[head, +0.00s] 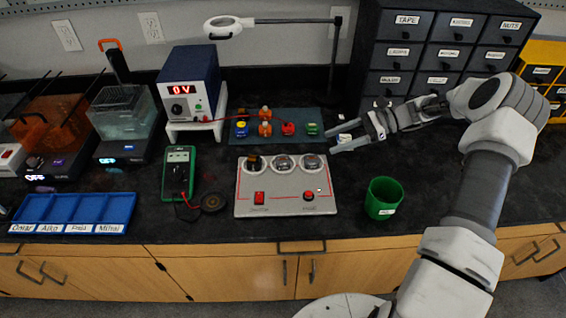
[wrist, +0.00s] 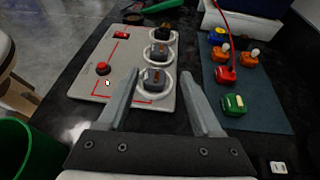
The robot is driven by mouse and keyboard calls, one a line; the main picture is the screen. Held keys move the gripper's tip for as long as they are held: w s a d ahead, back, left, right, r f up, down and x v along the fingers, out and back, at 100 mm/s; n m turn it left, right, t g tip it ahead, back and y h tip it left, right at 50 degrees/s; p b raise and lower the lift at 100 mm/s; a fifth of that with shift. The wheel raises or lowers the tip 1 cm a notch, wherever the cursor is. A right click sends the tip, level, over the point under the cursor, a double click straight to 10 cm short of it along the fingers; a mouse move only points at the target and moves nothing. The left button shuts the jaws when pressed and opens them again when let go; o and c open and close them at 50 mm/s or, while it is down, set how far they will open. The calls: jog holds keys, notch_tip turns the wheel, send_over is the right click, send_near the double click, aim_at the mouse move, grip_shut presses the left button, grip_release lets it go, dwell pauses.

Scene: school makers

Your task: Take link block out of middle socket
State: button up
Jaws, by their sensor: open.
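The grey panel (head: 284,204) has three round white sockets in a row along its back edge. A grey link block sits in the middle socket (head: 284,163); it also shows in the wrist view (wrist: 158,52). The left socket (head: 255,163) holds a darker block. My gripper (head: 332,146) is open and empty, right of the panel. In the wrist view its fingers (wrist: 158,76) point toward the row, with the nearest block between them in the picture.
A green cup (head: 383,198) stands right of the panel. Behind the panel, a blue-grey mat (head: 275,139) bears several coloured blocks. A power supply (head: 189,86) and a green multimeter (head: 178,172) stand to the left. A small white block (head: 345,138) lies near my gripper; drawers (head: 440,55) stand behind.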

aim_at(281, 161)
jog(key=x, duration=1.4)
jog(key=shift+a+f, duration=0.25)
jog(key=shift+a, duration=0.05)
jog(key=shift+c, duration=0.2)
grip_shut()
jog(key=shift+r, duration=0.1)
